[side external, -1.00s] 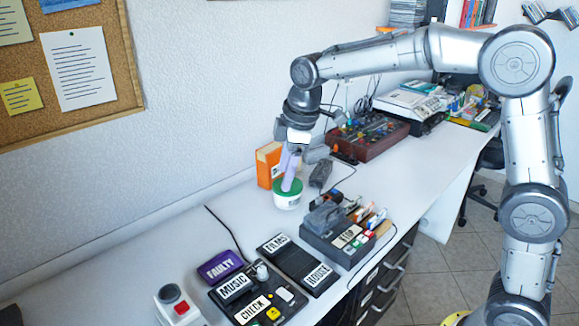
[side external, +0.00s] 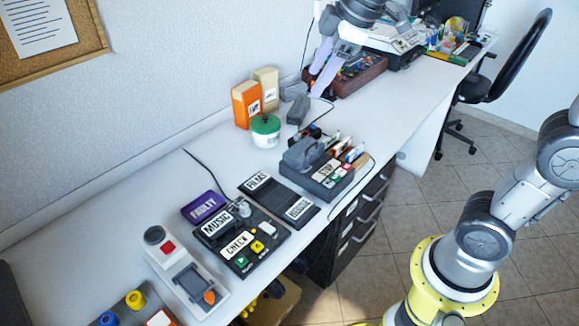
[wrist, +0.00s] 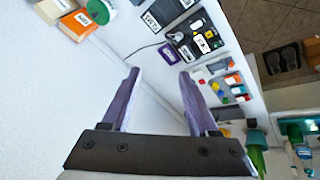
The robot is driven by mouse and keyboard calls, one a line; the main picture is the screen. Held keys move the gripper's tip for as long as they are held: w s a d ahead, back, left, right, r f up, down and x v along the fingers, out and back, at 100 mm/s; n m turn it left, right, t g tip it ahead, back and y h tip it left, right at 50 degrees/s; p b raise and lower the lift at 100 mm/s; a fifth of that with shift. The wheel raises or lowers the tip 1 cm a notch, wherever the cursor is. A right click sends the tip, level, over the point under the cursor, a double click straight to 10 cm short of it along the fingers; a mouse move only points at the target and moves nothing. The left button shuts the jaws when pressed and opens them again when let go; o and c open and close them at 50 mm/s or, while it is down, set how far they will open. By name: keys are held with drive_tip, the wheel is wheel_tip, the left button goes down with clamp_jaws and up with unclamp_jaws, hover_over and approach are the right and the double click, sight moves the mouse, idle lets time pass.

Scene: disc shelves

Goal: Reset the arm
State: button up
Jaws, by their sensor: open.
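My gripper (side external: 318,80) has two pale purple fingers and shows at the top of the side view, raised above the desk. It is apart from the white tub with the green lid (side external: 265,131), up and to the right of it in the picture. In the wrist view my gripper (wrist: 159,75) has its fingers spread, with nothing between them. The tub (wrist: 100,11) shows at the top left there, away from the fingers. Part of my arm above the gripper is cut off by the top of the side view.
An orange box (side external: 246,104) and a beige box (side external: 266,88) stand behind the tub. The MUSIC and CHECK console (side external: 242,238), the FILMS and HOUSE unit (side external: 279,201), the STOP box (side external: 322,178) and a purple FAULTY case (side external: 204,207) occupy the desk front. A dark red console (side external: 360,74) stands farther back.

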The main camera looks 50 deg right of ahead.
drive_tip(key=s+d+f+m, duration=0.1)
drive_tip(key=s+f+m, duration=0.3)
drive_tip(key=s, duration=0.5)
drive_tip(key=s+d+f+m, duration=0.1)
drive_tip(key=s+f+m, duration=0.4)
drive_tip(key=s, duration=0.4)
drive_tip(key=shift+s, duration=0.2)
drive_tip(key=shift+c, duration=0.2)
idle(0.4)
